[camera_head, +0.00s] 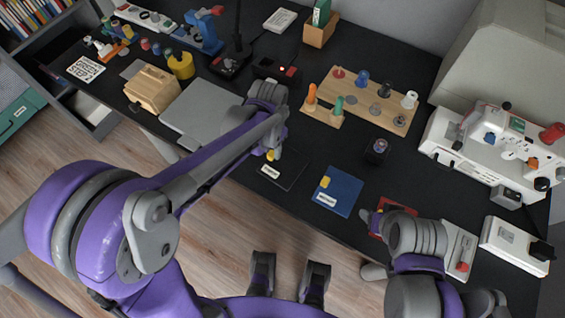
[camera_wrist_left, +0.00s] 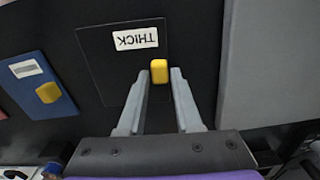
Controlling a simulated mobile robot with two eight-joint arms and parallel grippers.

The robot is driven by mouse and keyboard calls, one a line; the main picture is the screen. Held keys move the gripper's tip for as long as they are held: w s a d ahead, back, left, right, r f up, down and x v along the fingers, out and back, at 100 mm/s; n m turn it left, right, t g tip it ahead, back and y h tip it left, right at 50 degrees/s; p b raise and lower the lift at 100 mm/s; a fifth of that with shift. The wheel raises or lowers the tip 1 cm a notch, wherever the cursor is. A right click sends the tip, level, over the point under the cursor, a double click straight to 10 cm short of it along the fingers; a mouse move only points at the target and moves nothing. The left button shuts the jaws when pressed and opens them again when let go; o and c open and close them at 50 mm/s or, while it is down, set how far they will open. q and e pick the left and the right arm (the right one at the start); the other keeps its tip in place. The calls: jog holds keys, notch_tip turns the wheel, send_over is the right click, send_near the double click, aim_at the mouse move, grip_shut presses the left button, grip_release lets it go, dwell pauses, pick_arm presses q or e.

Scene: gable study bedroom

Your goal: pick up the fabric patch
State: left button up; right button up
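A black square patch (camera_head: 292,176) with a white label lies flat near the table's front edge. In the left wrist view the patch (camera_wrist_left: 97,75) has a label reading THICK. A small yellow block (camera_wrist_left: 159,71) is at its edge. My left gripper (camera_wrist_left: 160,72) is open, its fingertips on either side of the yellow block with narrow gaps. In the head view this gripper (camera_head: 271,153) is just above the table and partly hidden by its arm. My right gripper (camera_head: 371,218) is by a red patch (camera_head: 397,206); its finger opening is unclear.
A blue patch (camera_head: 341,187) with a yellow block lies to the right. A grey slab (camera_head: 203,113) is at left, a spool board (camera_head: 366,103) behind, and a sewing machine (camera_head: 497,147) at right.

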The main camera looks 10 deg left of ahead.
pick_arm(q)
grip_shut()
jog(key=shift+r, duration=0.15)
notch_tip(320, 180, up, 10)
jog(key=p, duration=0.1)
dwell(0.3)
